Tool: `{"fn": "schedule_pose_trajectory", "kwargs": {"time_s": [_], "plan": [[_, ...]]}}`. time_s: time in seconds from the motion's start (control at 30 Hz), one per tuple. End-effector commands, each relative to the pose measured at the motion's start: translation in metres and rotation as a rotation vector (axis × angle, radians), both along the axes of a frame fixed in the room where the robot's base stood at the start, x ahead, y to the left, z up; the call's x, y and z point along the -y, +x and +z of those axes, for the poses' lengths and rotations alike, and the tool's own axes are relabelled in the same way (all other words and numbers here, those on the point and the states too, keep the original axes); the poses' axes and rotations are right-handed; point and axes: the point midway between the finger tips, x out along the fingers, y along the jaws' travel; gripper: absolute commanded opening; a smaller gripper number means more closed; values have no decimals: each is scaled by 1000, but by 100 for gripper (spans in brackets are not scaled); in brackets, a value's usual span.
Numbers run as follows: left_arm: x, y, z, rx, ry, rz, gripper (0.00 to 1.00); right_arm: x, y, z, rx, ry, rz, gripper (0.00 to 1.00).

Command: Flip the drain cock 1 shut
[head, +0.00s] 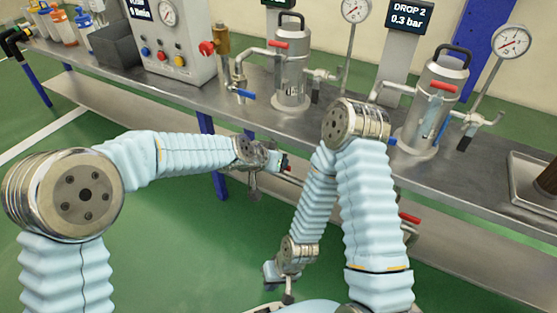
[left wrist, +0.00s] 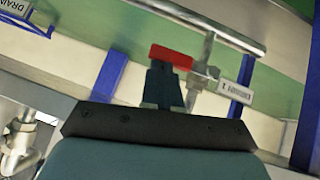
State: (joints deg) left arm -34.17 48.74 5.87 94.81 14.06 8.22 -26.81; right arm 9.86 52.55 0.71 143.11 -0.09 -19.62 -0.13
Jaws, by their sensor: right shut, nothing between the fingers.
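A red lever (left wrist: 171,56) shows in the left wrist view just beyond my left gripper's dark fingers (left wrist: 163,86), next to grey pipe fittings. I take it for drain cock 1's handle. A small tag (left wrist: 237,91) beside it is hard to read. In the head view my left gripper (head: 273,161) is below the bench's front edge, close to a small red part (head: 286,162). I cannot tell whether the fingers touch the lever or how far apart they are. My right gripper (head: 288,293) is low in front of the bench, shut and empty.
The steel bench (head: 180,96) carries a gauge panel (head: 172,40) and two metal vessels (head: 291,80) (head: 425,115) with red levers. Another red handle (head: 409,217) shows under the bench at right. A blue bench leg (head: 217,180) stands near my left gripper. Green floor lies in front.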

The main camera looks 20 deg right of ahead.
Motion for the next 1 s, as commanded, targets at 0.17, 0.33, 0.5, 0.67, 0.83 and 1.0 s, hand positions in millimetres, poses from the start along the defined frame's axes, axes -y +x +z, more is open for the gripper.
{"fn": "schedule_pose_trajectory", "kwargs": {"time_s": [0.17,0.33,0.5,0.67,0.83,1.0], "plan": [[1,-2,-3,-2,0,-2,0,0,0,-2,-1,1,0,0],[2,-2,-3,-1,0,-2,0,0,0,-3,0,1,0,0],[2,-2,-3,-2,0,-2,0,0,0,-3,0,0,0,0],[2,-3,-3,-2,-1,-2,0,0,0,-3,0,0,0,0],[0,-1,6,-1,-1,-1,0,0,0,3,1,0,0,0],[-7,4,39,0,-3,3,0,2,1,22,4,-4,-3,0]]}}
